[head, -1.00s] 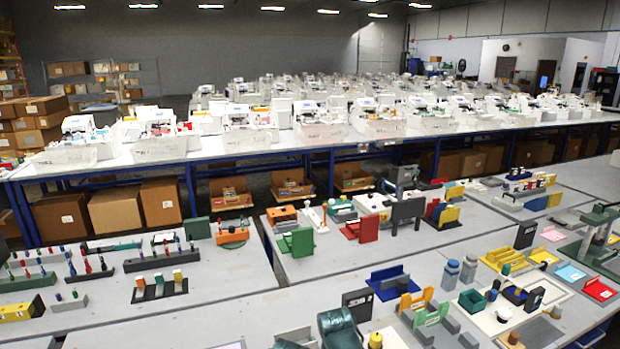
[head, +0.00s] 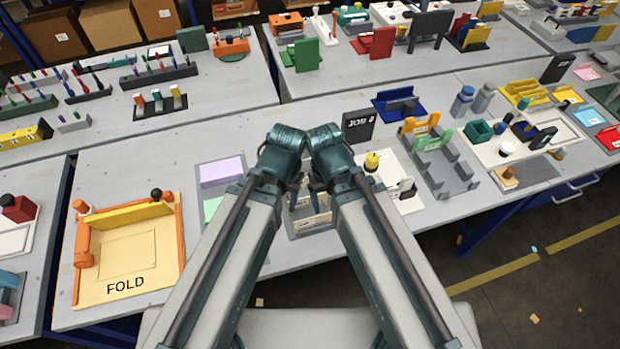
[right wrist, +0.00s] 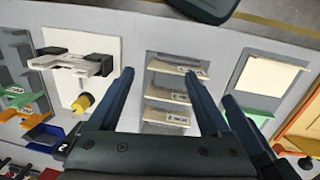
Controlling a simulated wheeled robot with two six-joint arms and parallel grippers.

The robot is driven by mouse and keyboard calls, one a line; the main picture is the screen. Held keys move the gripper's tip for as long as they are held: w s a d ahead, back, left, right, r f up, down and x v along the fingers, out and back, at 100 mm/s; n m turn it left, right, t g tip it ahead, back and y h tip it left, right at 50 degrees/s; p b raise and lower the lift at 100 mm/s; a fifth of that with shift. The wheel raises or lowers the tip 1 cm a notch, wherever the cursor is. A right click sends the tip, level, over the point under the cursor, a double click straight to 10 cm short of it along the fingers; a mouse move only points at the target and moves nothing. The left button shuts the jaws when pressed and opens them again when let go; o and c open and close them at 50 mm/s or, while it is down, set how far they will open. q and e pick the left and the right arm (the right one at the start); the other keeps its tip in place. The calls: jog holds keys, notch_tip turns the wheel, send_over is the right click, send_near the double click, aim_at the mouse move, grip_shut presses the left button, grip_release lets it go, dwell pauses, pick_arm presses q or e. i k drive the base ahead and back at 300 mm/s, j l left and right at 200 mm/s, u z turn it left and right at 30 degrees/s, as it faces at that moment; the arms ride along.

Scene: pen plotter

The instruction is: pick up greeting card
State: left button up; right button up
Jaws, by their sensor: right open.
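A grey rack (head: 287,228) stands on the table below my two grippers. Several pale cream pieces with printed labels (right wrist: 167,95) lie in its rows; I cannot tell whether one is the greeting card. To its left, a grey mat bears a lilac sheet (head: 222,171) and a green sheet (head: 211,207); the right wrist view also shows a cream sheet (right wrist: 270,77) there. My right gripper (head: 319,197) is open and empty above the rack. My left gripper (head: 293,197) is close beside it, its fingers mostly hidden.
An orange-framed FOLD board (head: 88,285) lies at the left. Right of the rack are a white board with a yellow knob (head: 372,161), a grey tray (head: 447,187) and a black JOB sign (head: 358,126). Bare table (head: 140,160) lies behind the FOLD board.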

aim_at(304, 203)
jog(key=k+l+u, duration=0.1)
jog(key=l+u, duration=0.4)
jog(key=u, duration=0.2)
jog(key=k+l+u, duration=0.2)
jog(key=u, duration=0.15)
